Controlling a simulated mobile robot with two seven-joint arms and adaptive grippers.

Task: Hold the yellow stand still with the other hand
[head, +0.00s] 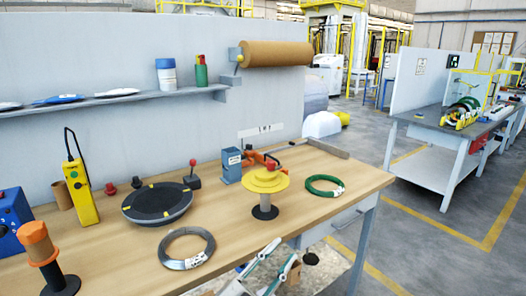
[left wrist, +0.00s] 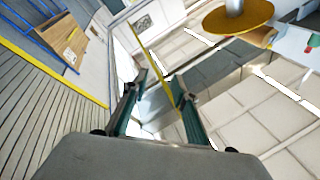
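The yellow stand (head: 265,181) has a stepped yellow disc, a red knob on top and a black round base. It stands upright near the table's front edge in the head view. Its yellow disc (left wrist: 238,19) also shows at the top right of the left wrist view. My left gripper (head: 283,252) is at the bottom middle of the head view, in front of the table edge and apart from the stand. In the left wrist view its two fingers (left wrist: 158,79) are spread with nothing between them. My right gripper is in neither view.
A green coil (head: 324,186) lies right of the stand, and a grey wire coil (head: 187,248) lies to its left. Behind are a blue-grey box (head: 231,166) and an orange tool (head: 257,155). A black turntable (head: 157,203) sits further left. The wooden table (head: 120,250) has some bare room in front.

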